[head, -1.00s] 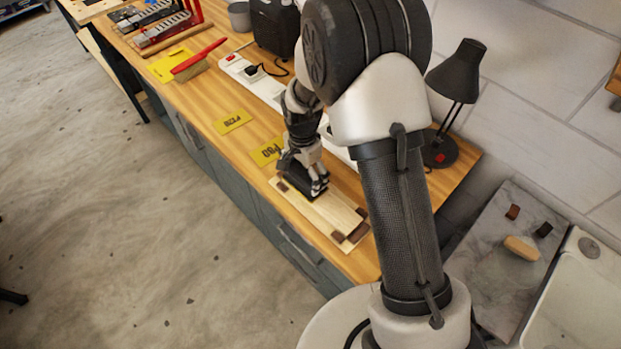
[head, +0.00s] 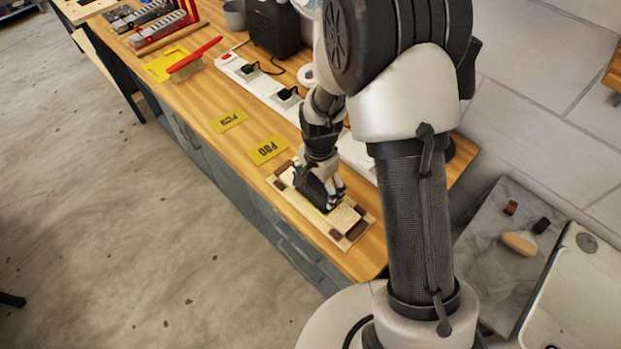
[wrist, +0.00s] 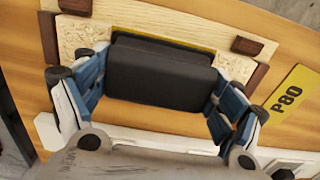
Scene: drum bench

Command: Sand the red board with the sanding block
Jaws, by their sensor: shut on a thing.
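A pale wooden board (head: 346,217) lies on the bench between dark brown corner pieces; it looks cream, and I see no red board. It also shows in the wrist view (wrist: 215,31). My gripper (head: 326,194) is over the board, fingers pointing down. In the wrist view my gripper (wrist: 158,88) is shut on the black sanding block (wrist: 160,74), one finger at each end. A thin yellow edge shows under the block. The block seems to rest on the board, though its underside is hidden. In the head view the block (head: 311,190) is partly covered by the fingers.
Yellow cards marked P80 (head: 268,150) and P120 (head: 228,120) lie left of the board. A red-handled brush (head: 195,59), a white power strip (head: 262,84) and a dark box (head: 272,27) stand farther back. A marble slab and sink (head: 580,290) are at the right.

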